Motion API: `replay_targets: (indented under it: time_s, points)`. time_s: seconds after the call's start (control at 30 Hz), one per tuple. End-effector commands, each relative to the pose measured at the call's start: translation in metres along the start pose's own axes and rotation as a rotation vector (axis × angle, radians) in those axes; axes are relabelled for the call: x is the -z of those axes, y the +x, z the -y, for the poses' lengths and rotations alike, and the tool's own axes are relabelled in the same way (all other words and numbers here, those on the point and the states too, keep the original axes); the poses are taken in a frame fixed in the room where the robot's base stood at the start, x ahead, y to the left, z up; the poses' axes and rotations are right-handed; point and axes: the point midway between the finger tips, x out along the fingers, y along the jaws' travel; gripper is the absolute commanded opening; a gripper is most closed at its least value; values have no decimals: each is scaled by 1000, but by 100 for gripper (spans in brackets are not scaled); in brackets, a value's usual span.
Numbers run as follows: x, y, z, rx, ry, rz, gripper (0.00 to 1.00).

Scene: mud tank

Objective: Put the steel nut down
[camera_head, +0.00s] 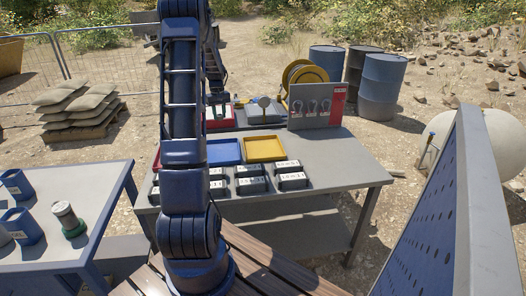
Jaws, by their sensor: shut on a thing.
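My gripper (217,104) is small in the view, beyond the near trays and low over a red tray (221,123) at the back of the grey table (335,160). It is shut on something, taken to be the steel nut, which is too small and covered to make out. I cannot tell whether the held thing touches the tray. My arm's upright links hide part of the table's left side.
A blue tray (223,152), a yellow tray (264,149) and several labelled black boxes (251,185) stand nearer on the table. A panel with shackle pictures (316,106) stands right of the gripper. The table's right end is clear. Blue drums (383,85) stand behind.

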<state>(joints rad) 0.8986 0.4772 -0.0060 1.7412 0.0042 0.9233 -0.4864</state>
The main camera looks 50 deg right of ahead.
Motion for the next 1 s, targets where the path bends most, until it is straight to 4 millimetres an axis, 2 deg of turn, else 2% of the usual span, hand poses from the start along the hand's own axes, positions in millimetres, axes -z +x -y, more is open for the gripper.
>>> replay_targets:
  time_s: [0.03, 0.2, 0.4, 0.53, 0.7, 0.87, 1.0]
  points:
    - [-11, 0, -22, 0, 42, -1, 8]
    - [-47, -1, -85, -1, 174, -1, 8]
    - [-87, -2, -141, -1, 297, -1, 8]
    - [-103, -2, -160, -1, 342, -1, 8]
    - [-112, 4, -170, 0, 366, 1, 8]
    - [-113, 32, -170, 1, 367, 2, 8]
    - [-112, 63, -170, 1, 366, 2, 8]
